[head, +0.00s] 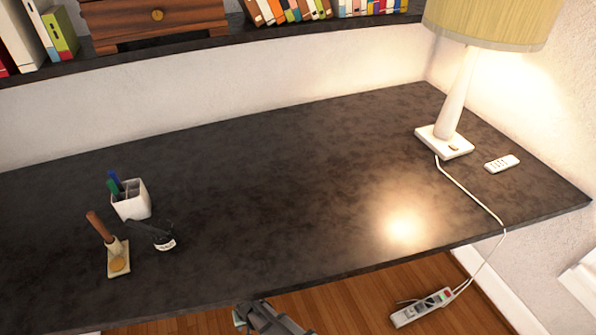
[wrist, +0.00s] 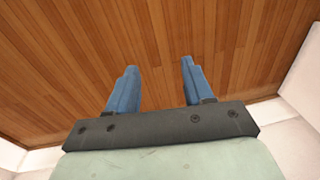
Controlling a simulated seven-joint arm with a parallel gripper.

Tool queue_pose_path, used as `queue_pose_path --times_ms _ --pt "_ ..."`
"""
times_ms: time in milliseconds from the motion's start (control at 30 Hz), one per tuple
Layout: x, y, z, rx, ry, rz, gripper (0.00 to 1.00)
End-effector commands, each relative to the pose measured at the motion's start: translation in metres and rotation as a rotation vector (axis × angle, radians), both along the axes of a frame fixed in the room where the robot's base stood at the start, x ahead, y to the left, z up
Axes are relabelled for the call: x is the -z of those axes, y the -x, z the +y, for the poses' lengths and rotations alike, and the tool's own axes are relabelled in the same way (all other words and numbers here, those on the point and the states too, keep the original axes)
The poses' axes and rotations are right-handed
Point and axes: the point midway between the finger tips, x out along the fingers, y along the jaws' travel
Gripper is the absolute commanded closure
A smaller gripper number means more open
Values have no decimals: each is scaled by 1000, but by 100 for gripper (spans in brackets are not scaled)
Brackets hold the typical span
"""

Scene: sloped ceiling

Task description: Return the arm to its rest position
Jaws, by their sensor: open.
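My gripper (wrist: 160,82) shows in the wrist view with its two blue fingers spread apart and nothing between them. Wooden planks fill the view beyond the fingers. In the head view a dark part of my arm shows at the bottom edge, just in front of the desk's front edge. The fingertips cannot be made out there. The dark desk (head: 270,190) lies behind it, and my arm appears clear of the things on the desk.
A lamp (head: 457,95) and a remote (head: 502,163) are at the right. A power strip (head: 423,307) lies on the floor. The desk's middle is clear.

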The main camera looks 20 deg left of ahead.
Motion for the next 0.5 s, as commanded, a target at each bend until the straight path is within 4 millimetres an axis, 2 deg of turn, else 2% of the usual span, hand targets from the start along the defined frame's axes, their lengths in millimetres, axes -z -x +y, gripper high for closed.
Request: queue_pose_path --times_ms 33,200,500 --pt "1 -11 -21 25 17 7 49" --pt "5 -41 -80 94 72 33 49" --pt "9 -70 -185 216 161 99 49"
